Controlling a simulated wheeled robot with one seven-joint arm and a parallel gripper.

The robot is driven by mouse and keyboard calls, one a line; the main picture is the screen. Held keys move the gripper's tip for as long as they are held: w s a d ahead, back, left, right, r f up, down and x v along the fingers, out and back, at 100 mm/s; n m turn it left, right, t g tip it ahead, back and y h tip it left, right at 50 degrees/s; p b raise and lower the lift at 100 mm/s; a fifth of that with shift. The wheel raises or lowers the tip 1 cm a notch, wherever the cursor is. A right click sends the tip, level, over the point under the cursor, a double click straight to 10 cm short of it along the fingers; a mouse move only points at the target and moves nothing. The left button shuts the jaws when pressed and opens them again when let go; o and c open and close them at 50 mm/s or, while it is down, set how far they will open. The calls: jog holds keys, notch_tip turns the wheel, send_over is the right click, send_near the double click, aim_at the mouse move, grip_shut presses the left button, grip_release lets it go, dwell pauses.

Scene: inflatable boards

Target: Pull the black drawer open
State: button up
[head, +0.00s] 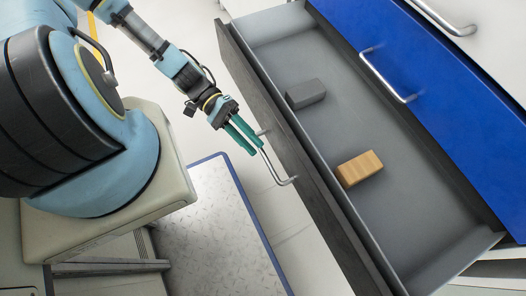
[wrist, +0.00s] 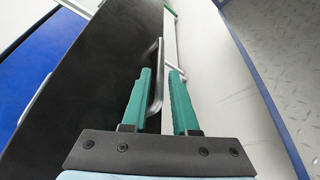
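The black drawer (head: 290,150) is pulled well out in the head view, with its grey inside showing. Its dark front also fills the left of the wrist view (wrist: 105,75). A silver bar handle (head: 273,168) is on that front and also shows in the wrist view (wrist: 155,90). My gripper (head: 254,148) is at the handle's upper end in the head view. In the wrist view its teal fingers (wrist: 160,74) stand apart with the bar between them, close to the left finger. A gap shows by the right finger, and contact is unclear.
Inside the drawer are a dark grey block (head: 306,94) and a wooden block (head: 360,168). A blue drawer (head: 420,95) with a silver handle (head: 386,78) is beside it, apparently shut. A blue-edged metal-patterned platform (head: 215,225) lies below my gripper, left of the drawer.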

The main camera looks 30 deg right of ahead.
jog(key=v, duration=0.4)
jog(key=shift+w+a+r, duration=0.1)
jog(key=shift+w, duration=0.3)
jog(key=w+a+r+n+t+y, duration=0.2)
jog(key=w+a+r+t, duration=0.3)
jog(key=w+a, duration=0.15)
jog(key=w+a+r+n+t+y, duration=0.1)
jog(key=w+a+r+t+y, duration=0.1)
jog(key=w+a+r+t, duration=0.45)
jog(key=w+a+r+n+t, duration=0.2)
jog(key=w+r, duration=0.1)
jog(key=r, duration=0.3)
jog(key=w+a+r+n+t, duration=0.2)
jog(key=w+r+t, duration=0.1)
jog(key=r, duration=0.4)
notch_tip(320, 180, up, 22)
jog(key=p, duration=2.2)
jog(key=shift+d+y, duration=0.2)
jog(key=shift+y, duration=0.2)
